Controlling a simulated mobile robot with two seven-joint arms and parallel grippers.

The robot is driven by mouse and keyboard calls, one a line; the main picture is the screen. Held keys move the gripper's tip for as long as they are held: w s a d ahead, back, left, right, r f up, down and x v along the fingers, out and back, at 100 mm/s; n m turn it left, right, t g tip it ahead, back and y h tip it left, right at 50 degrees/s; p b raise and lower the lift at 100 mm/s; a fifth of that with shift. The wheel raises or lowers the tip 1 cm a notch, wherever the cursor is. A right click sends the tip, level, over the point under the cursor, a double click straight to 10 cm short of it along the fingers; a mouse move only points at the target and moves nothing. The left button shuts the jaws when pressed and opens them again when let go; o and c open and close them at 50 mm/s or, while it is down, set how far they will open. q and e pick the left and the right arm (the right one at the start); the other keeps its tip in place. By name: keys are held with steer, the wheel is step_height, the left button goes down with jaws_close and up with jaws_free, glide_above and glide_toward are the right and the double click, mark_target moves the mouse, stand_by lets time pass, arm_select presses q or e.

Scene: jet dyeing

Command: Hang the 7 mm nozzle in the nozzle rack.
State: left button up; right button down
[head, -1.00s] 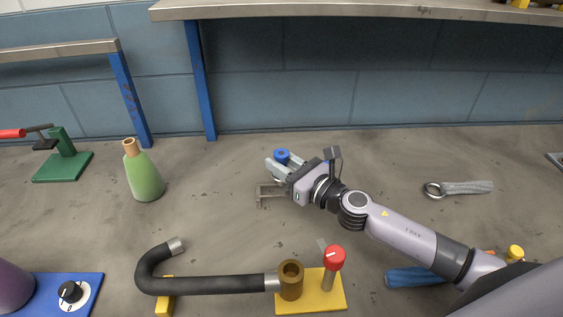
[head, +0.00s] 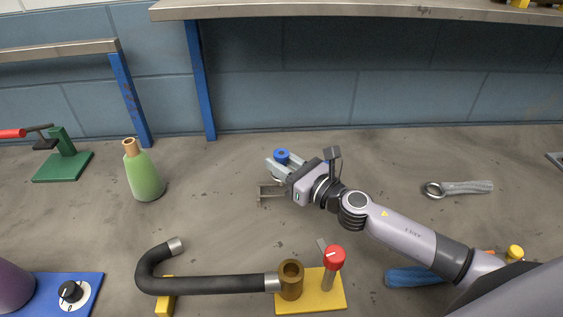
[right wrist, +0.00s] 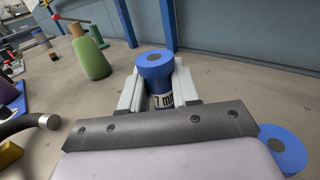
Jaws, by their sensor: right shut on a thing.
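My right gripper (head: 281,164) is shut on a blue nozzle (head: 282,155), held with its round flanged end up. In the right wrist view the nozzle (right wrist: 154,68) sits between the two pale fingers (right wrist: 155,90). Its white label is partly covered; part of "mm" shows, but I cannot read the size for sure. A second blue round piece (right wrist: 283,148) shows at the lower right of the right wrist view. My left gripper is not in view.
A green bottle (head: 145,177) stands to the left. A black hose (head: 215,284) and a yellow plate (head: 335,298) with a red knob (head: 334,257) lie in front. A ring-ended tool (head: 462,188) lies to the right. A shelf (head: 350,11) spans the back.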

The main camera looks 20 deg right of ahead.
steer(key=shift+f+b, duration=2)
steer(key=shift+f, duration=0.05)
steer(key=c, duration=0.8)
jaws_free()
steer(key=shift+o, duration=0.2)
steer(key=v, duration=0.5)
steer(key=shift+s+d+f+b, duration=0.1)
steer(key=shift+s+b, duration=0.1)
steer(key=shift+b, duration=0.2)
steer(key=shift+v, duration=0.8)
